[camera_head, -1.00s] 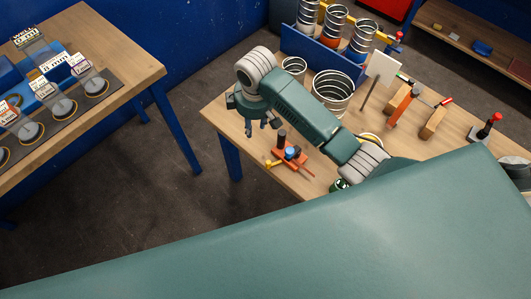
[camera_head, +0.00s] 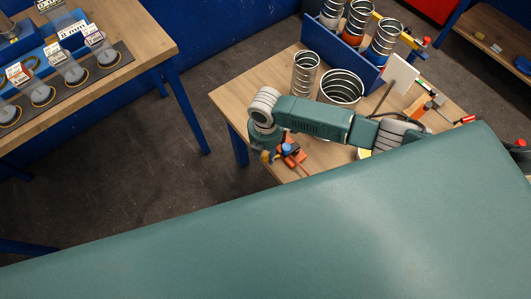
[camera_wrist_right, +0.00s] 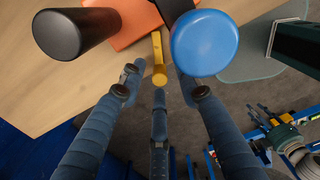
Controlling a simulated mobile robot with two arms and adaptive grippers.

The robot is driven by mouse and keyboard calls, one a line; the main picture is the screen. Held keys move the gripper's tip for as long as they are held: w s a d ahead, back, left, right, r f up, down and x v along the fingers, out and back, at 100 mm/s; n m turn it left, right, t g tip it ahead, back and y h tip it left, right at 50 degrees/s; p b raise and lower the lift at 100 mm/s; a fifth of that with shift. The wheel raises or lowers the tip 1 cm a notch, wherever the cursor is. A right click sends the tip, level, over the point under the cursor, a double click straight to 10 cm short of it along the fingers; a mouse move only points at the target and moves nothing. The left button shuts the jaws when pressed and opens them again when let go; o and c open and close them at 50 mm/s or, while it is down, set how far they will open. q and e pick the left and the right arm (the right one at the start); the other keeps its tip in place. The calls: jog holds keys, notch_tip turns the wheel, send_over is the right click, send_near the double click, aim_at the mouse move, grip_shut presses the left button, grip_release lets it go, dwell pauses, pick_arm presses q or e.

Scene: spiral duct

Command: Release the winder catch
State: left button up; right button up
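The winder (camera_head: 293,158) is an orange unit with a blue knob at the near left corner of the wooden table, partly hidden by my right arm. In the right wrist view its orange base (camera_wrist_right: 122,22), black knob (camera_wrist_right: 75,33), blue knob (camera_wrist_right: 204,42) and yellow catch (camera_wrist_right: 159,62) show close up. My right gripper (camera_wrist_right: 160,88) is open, its fingers spread around the catch's end; I cannot tell whether they touch it. It also shows in the head view (camera_head: 268,156), at the winder's left side. My left gripper (camera_wrist_right: 272,118) seems to show small and far off in the right wrist view.
Spiral ducts (camera_head: 304,74) and a wider one (camera_head: 341,88) stand behind my right arm. Another table (camera_head: 120,75) with labelled rings is at left; bare floor lies between.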

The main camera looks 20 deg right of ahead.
jog(key=shift+f, duration=0.75)
jog(key=shift+a+f, duration=0.1)
jog(key=shift+c, duration=0.7)
pick_arm(q)
jog(key=shift+s+d, duration=0.3)
pick_arm(e)
grip_shut()
pick_arm(q)
jog(key=shift+r, duration=0.1)
pick_arm(e)
jog(key=shift+s+n+p, duration=0.45)
jog(key=shift+n, duration=0.65)
jog(key=n, duration=0.1)
jog(key=s+n, duration=0.1)
jog(key=shift+d+n, duration=0.2)
jog(key=shift+n, duration=0.2)
pick_arm(q)
jog(key=shift+r, duration=0.5)
jog(key=shift+d, duration=0.1)
